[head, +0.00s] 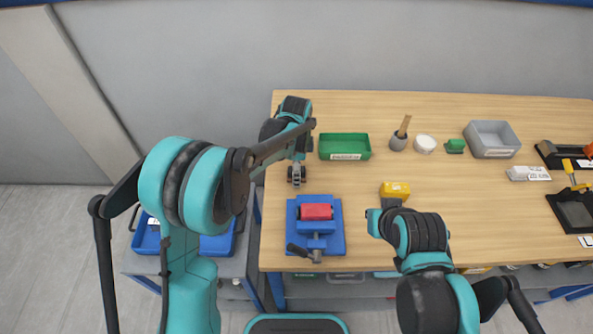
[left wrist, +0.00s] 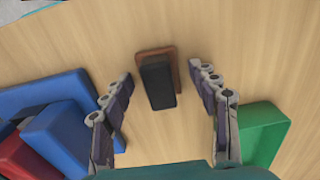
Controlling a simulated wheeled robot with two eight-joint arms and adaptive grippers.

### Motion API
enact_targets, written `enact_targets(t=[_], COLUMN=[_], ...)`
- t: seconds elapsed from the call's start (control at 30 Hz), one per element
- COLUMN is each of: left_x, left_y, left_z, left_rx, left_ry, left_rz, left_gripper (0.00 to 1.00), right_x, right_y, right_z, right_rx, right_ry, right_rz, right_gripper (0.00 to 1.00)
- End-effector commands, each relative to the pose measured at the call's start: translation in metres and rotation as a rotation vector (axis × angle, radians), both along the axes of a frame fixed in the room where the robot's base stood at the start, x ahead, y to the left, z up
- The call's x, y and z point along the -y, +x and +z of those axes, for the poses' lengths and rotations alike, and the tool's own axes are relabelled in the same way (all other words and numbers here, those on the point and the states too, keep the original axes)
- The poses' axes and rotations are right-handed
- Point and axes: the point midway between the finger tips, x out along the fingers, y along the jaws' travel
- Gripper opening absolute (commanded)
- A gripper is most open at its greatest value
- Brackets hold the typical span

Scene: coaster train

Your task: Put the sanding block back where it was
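The sanding block (left wrist: 158,82), a black block with a brown edge, lies on the wooden table in the left wrist view. My left gripper (left wrist: 164,115) is open, with one finger on each side of the block and apart from it. In the head view my left gripper (head: 297,180) points down between the green tray and the blue vise, and the block cannot be made out there. My right gripper (head: 391,202) is at a yellow box (head: 395,188); whether its fingers are open or touch the box is hidden.
A blue vise (head: 331,240) with a red block (head: 316,212) stands at the front left. A green tray (head: 344,154) is behind it. A brush in a cup (head: 398,142), a white tub (head: 425,144) and a grey bin (head: 491,153) stand farther back. The table's middle right is clear.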

Motion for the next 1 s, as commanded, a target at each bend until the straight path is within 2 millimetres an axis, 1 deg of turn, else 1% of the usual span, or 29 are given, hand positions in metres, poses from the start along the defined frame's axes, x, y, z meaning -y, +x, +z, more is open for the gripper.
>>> enact_targets(t=[0.17, 0.27, 0.37, 0.6, 0.7, 0.83, 1.0], left_x=[0.0, 0.0, 0.0, 0.0, 0.0, 0.0, 0.0], left_y=[0.0, 0.0, 0.0, 0.0, -0.001, 0.0, -0.001], left_z=[0.001, 0.007, 0.022, 0.077, 0.096, 0.114, 0.123], left_rx=[0.0, 0.0, 0.0, 0.0, 0.0, 0.0, 0.0], left_ry=[0.0, 0.0, 0.0, 0.0, 0.0, 0.0, 0.0], left_rz=[0.0, 0.0, 0.0, 0.0, 0.0, 0.0, 0.0], left_gripper=[0.6, 0.6, 0.6, 0.6, 0.6, 0.6, 0.6], right_x=[0.0, 0.0, 0.0, 0.0, 0.0, 0.0, 0.0], right_y=[0.0, 0.0, 0.0, 0.0, 0.0, 0.0, 0.0], right_z=[0.001, 0.005, 0.009, 0.026, 0.031, 0.035, 0.036], right_rx=[0.0, 0.0, 0.0, 0.0, 0.0, 0.0, 0.0], right_ry=[0.0, 0.0, 0.0, 0.0, 0.0, 0.0, 0.0], right_rz=[0.0, 0.0, 0.0, 0.0, 0.0, 0.0, 0.0], right_gripper=[0.0, 0.0, 0.0, 0.0, 0.0, 0.0, 0.0])
